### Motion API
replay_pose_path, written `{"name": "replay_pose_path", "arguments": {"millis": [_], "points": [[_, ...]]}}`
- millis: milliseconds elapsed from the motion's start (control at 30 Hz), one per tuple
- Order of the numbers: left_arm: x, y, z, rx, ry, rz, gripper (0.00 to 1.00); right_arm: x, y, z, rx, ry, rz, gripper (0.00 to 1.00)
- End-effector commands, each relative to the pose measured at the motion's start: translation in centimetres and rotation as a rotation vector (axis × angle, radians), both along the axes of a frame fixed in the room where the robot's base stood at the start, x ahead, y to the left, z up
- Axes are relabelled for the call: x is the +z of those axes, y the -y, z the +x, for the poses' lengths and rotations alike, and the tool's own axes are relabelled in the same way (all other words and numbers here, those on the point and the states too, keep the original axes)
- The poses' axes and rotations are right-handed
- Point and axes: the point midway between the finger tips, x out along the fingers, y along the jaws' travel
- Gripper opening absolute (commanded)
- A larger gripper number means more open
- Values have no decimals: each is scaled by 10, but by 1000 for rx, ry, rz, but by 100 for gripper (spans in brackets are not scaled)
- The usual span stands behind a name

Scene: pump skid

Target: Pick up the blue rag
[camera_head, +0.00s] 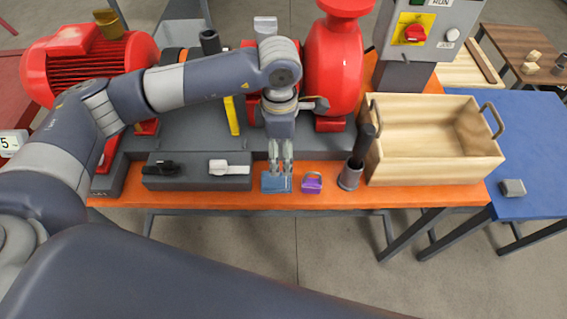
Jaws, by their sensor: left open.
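The blue rag (276,183) is a small flat blue piece on the orange bench top, near its front edge and in front of the grey pump base. My left gripper (281,172) points straight down over the rag, with its fingertips at the rag's far part. Its two fingers are apart. The fingers cover part of the rag, and I cannot tell whether they touch it. My right gripper does not show.
A purple padlock-like item (312,183) lies just right of the rag. A grey cup with a black-handled tool (350,178) stands further right, beside an open wooden crate (435,172). A grey block with black and white handles (195,183) lies left. Red pump parts (333,70) stand behind.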

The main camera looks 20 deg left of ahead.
Motion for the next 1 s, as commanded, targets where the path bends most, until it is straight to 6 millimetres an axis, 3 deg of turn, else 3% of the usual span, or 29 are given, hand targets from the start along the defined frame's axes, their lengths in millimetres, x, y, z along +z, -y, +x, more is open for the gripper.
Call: {"name": "replay_pose_path", "arguments": {"millis": [133,400,467,567,800,1000], "points": [[-16,-5,-1,2,-3,21,70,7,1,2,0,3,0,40],[-51,-4,-1,1,0,16,70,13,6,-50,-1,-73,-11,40],[-55,-4,-1,1,0,16,70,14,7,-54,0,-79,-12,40],[-62,-6,-3,1,-3,17,70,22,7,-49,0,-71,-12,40],[-96,-7,-7,1,-3,15,70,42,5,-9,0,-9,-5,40],[-107,-7,-6,0,1,14,70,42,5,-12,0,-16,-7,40]]}}
